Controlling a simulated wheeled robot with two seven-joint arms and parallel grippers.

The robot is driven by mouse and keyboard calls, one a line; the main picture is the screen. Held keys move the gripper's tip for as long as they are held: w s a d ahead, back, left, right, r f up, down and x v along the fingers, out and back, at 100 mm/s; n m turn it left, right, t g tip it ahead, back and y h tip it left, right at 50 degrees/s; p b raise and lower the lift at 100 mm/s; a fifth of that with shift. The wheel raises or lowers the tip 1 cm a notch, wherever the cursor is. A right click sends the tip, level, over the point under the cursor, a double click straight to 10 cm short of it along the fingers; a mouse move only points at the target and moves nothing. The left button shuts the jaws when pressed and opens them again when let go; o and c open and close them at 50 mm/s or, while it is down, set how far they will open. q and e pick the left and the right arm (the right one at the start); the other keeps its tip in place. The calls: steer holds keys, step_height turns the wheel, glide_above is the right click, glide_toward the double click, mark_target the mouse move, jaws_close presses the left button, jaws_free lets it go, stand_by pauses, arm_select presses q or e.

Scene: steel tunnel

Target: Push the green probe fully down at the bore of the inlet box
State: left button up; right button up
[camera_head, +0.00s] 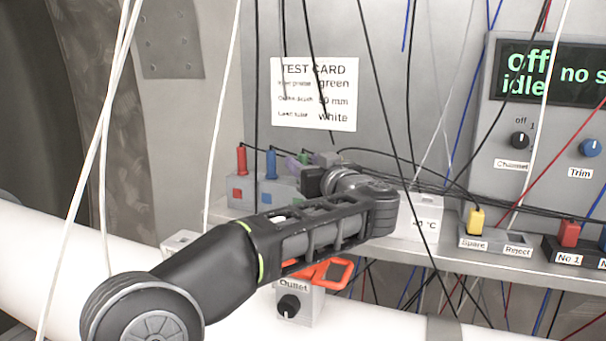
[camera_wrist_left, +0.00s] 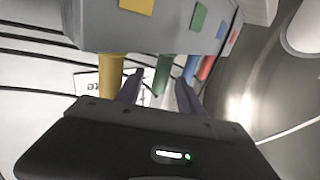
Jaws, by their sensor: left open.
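The green probe (camera_head: 303,157) stands in the grey rack (camera_head: 240,192) on the shelf, largely hidden behind my left gripper in the head view. In the left wrist view the green probe (camera_wrist_left: 163,76) lies between the two purple fingers of my left gripper (camera_wrist_left: 160,92). The fingers look apart, with a gap on each side of the probe. In the head view the left gripper (camera_head: 296,163) reaches the rack from the right. A small pale box (camera_head: 180,241) on the white pipe may be the inlet box; no label or bore is readable. My right gripper is out of view.
Red (camera_head: 241,160) and blue (camera_head: 270,163) probes stand left of the green one; a yellow probe (camera_wrist_left: 111,75) is close beside one finger. The outlet box (camera_head: 298,303) sits on the pipe near an orange-red object (camera_head: 330,271). Cables hang across the view.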

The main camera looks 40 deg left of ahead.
arm_select(q)
steer(key=shift+x, duration=0.85)
jaws_close()
stand_by(0.3)
